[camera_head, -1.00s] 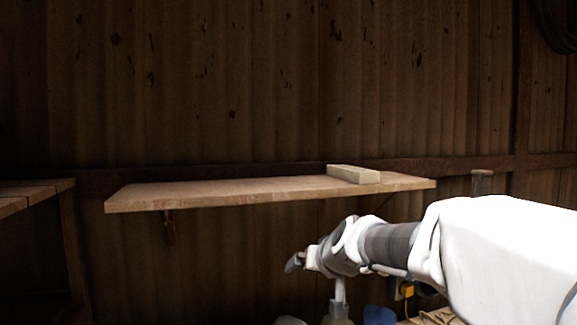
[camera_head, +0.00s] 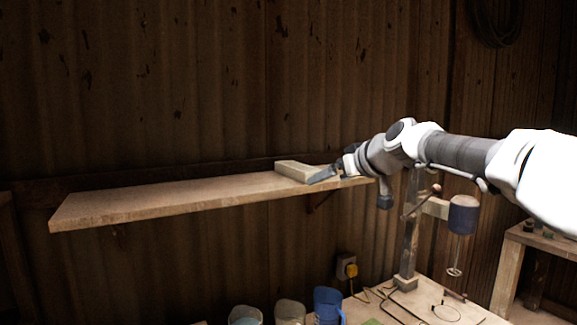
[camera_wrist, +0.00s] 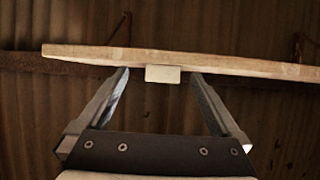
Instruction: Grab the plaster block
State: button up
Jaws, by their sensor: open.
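The plaster block (camera_head: 293,169), a pale oblong block, lies on the wooden shelf (camera_head: 150,202) towards its right end. My gripper (camera_head: 324,174) is at the block's right end in the head view, low over the shelf. In the wrist view, which shows the shelf upside down, the end face of the block (camera_wrist: 163,74) appears between the two spread fingertips (camera_wrist: 160,76). There is a gap on each side, and the gripper is open and empty. I cannot tell how far the fingers reach along the block.
The shelf is otherwise bare and fixed to a dark corrugated wall. Below it, a workbench (camera_head: 375,306) holds a blue jug (camera_head: 328,306), other containers and a stand with a mixer (camera_head: 463,214). Another wooden table (camera_head: 545,240) stands at the right.

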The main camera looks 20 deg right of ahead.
notch_tip(320, 180, up, 5)
jog(key=s+t, duration=0.1)
jog(key=s, duration=0.1)
jog(key=p, duration=0.5)
send_near(300, 166)
jog(key=shift+n+y, duration=0.3)
jog(key=shift+y, duration=0.1)
jog(key=x, duration=0.5)
jog(key=shift+d+f, duration=0.1)
jog(key=shift+d, duration=0.05)
jog(key=shift+w+f, duration=0.3)
jog(key=shift+w, duration=0.25)
jog(key=shift+p+x, duration=1.1)
jog(key=shift+x, duration=1.55)
jog(key=shift+r, duration=0.1)
grip_shut()
